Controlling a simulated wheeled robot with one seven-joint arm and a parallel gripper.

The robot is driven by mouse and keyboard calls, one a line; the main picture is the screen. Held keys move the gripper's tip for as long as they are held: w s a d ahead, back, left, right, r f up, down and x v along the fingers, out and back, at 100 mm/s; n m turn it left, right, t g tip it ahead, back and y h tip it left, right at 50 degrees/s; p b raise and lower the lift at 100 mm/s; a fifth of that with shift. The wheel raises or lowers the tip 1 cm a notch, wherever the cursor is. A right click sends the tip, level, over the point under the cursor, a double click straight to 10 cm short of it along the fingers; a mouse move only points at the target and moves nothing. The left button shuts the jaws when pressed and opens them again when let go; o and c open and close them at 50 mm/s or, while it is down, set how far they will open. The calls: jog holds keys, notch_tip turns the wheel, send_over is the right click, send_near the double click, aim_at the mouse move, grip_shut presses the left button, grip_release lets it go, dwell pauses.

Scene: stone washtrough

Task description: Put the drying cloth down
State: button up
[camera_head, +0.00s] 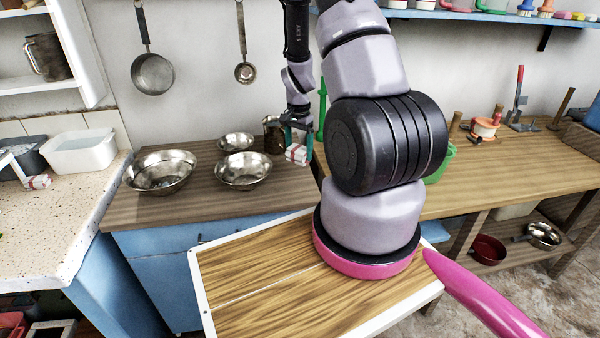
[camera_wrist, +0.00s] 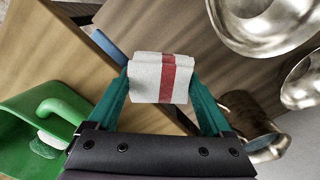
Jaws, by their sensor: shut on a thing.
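My gripper (camera_head: 297,137) is shut on a small folded white cloth with red stripes, the drying cloth (camera_head: 296,155). In the wrist view the cloth (camera_wrist: 148,80) sits between the two green fingers of my gripper (camera_wrist: 162,84), with one red stripe showing. The cloth is over the right end of the brown wooden counter (camera_head: 190,215), right of the metal bowls. I cannot tell exactly how high above the counter it is.
Metal bowls (camera_head: 162,172) (camera_head: 243,170) (camera_head: 236,141) and a metal mug (camera_head: 272,134) stand on the counter. A green container (camera_wrist: 40,125) shows at left in the wrist view. The counter's front strip looks clear.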

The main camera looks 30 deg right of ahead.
jog(key=shift+f, duration=3.55)
jog(key=shift+f, duration=0.15)
jog(key=o, duration=1)
